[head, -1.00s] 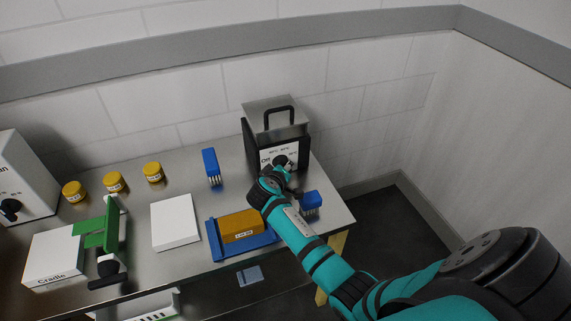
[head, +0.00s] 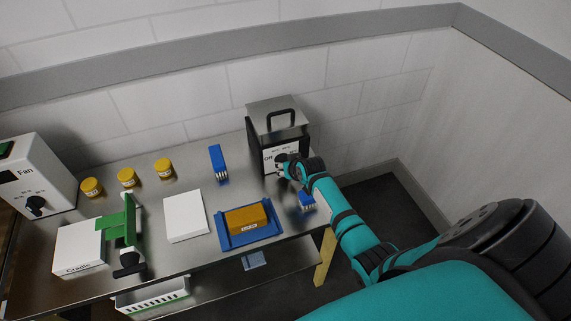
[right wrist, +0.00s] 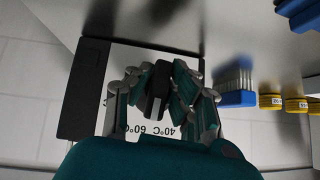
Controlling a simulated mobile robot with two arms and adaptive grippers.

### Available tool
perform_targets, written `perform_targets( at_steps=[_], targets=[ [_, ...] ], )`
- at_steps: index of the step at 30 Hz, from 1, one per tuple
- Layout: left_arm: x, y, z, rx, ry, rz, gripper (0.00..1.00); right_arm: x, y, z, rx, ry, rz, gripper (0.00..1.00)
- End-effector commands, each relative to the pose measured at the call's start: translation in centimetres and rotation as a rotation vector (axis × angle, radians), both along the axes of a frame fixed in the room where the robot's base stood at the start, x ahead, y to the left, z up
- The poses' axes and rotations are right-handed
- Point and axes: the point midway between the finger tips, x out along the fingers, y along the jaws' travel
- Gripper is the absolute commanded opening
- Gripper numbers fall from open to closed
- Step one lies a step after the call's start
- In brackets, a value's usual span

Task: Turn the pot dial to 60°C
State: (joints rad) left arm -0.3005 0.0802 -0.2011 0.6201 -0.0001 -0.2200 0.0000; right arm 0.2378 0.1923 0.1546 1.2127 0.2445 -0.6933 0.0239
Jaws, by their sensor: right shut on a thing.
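The pot (head: 278,117) is a steel box with a black handle on its lid, at the back right of the table. Its white front panel (head: 270,160) carries the dial. In the right wrist view the black dial (right wrist: 158,88) sits between the fingers of my right gripper (right wrist: 160,85), which is shut on it. The labels 40°C and 60°C show upside down on the panel (right wrist: 118,58) below the dial. I cannot tell exactly which mark the dial points at. In the head view my right gripper (head: 284,170) covers the dial. My left gripper is not in view.
Blue brushes stand left of the pot (head: 217,163) and by my right wrist (head: 307,201). A blue tray (head: 226,240) with an orange block (head: 247,219), a white board (head: 185,216), yellow jars (head: 128,178), a white cradle (head: 80,250) and a Fan box (head: 35,170) are further left.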

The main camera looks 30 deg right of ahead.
Motion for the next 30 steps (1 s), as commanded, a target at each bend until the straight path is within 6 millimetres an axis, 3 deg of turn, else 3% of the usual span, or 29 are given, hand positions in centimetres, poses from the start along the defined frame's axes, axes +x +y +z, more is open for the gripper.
perform_targets(
  at_steps=[13, 30],
  targets=[
    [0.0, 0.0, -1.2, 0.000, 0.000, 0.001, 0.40, 0.0, 0.0, -0.1, 0.232, -0.057, 0.000, 0.00],
    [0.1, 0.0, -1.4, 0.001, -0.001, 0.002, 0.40, 0.0, 0.1, 0.0, 0.272, -0.065, 0.000, 0.00]
  ],
)
